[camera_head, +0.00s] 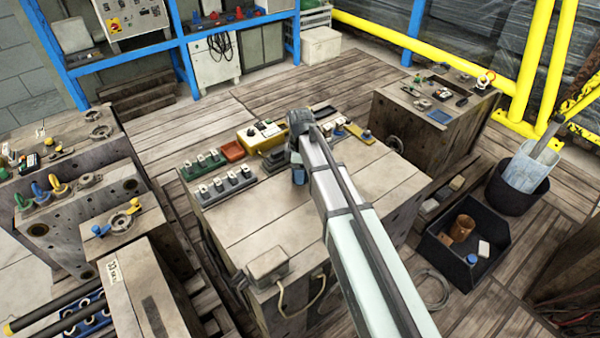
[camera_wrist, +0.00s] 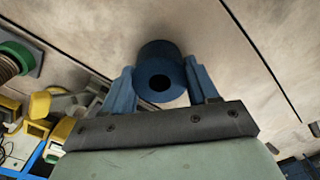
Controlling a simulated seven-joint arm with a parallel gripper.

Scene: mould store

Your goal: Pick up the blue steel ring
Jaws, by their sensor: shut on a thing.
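The blue steel ring (camera_wrist: 158,52) is a short, thick cylinder with a dark round hole facing the wrist camera. My gripper (camera_wrist: 162,78) is shut on it, with one blue finger on each side of the ring. In the head view my gripper (camera_head: 298,175) is over the pale block top, mostly hidden behind my arm. A small blue part shows there, and I cannot tell finger from ring. Whether the ring touches the surface below is not clear.
On the large block (camera_head: 250,220) stand a row of grey switches (camera_head: 228,186), a yellow box (camera_head: 262,134), an orange tray (camera_head: 232,150) and a beige box (camera_head: 268,264) with a cable. A black bin (camera_head: 462,262) is on the floor at right.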

